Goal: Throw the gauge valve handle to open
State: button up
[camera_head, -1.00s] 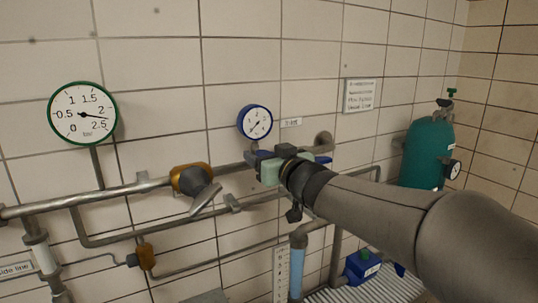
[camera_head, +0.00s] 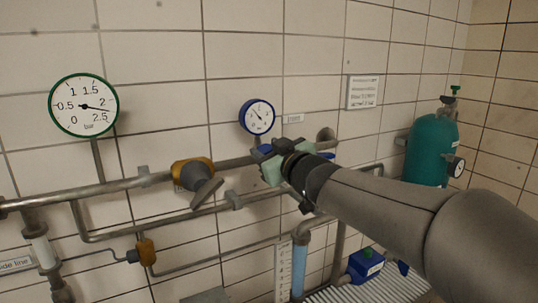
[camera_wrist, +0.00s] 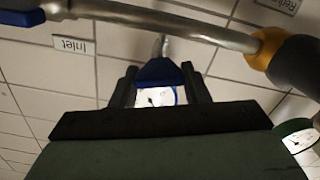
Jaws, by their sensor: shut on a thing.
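The small blue-rimmed gauge (camera_head: 257,117) is on the tiled wall, its needle pointing up and left. My gripper (camera_head: 264,152) is just below it, at the pipe. In the wrist view, my gripper (camera_wrist: 160,88) has its dark fingers on both sides of a blue part, the gauge valve handle (camera_wrist: 158,70), and is shut on it. The gauge's pale face (camera_wrist: 157,97) shows in the gap between the fingers. In the head view, my gripper hides most of the handle and the valve body.
A yellow valve with a grey lever (camera_head: 193,175) sits on the main pipe (camera_head: 105,195) to the left. A large green-rimmed gauge (camera_head: 83,106) is further left. A teal cylinder (camera_head: 431,150) stands at the right. A blue pump (camera_head: 364,264) is low down.

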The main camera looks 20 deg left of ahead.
jog(key=n+b, duration=0.1)
jog(key=n, duration=0.2)
jog(key=shift+f+n+b, duration=0.2)
jog(key=shift+n+b, duration=0.2)
jog(key=n+b, duration=0.1)
jog(key=n, duration=0.2)
jog(key=shift+s+a+n+b, duration=0.1)
jog(key=shift+n+b, duration=0.2)
jog(key=n+b, duration=0.1)
jog(key=n, duration=0.3)
jog(key=shift+f+b, duration=0.1)
jog(key=shift+b, duration=0.3)
jog(key=shift+n+b, duration=0.5)
jog(key=shift+n, duration=1.2)
jog(key=o, duration=1)
jog(key=shift+c, duration=0.2)
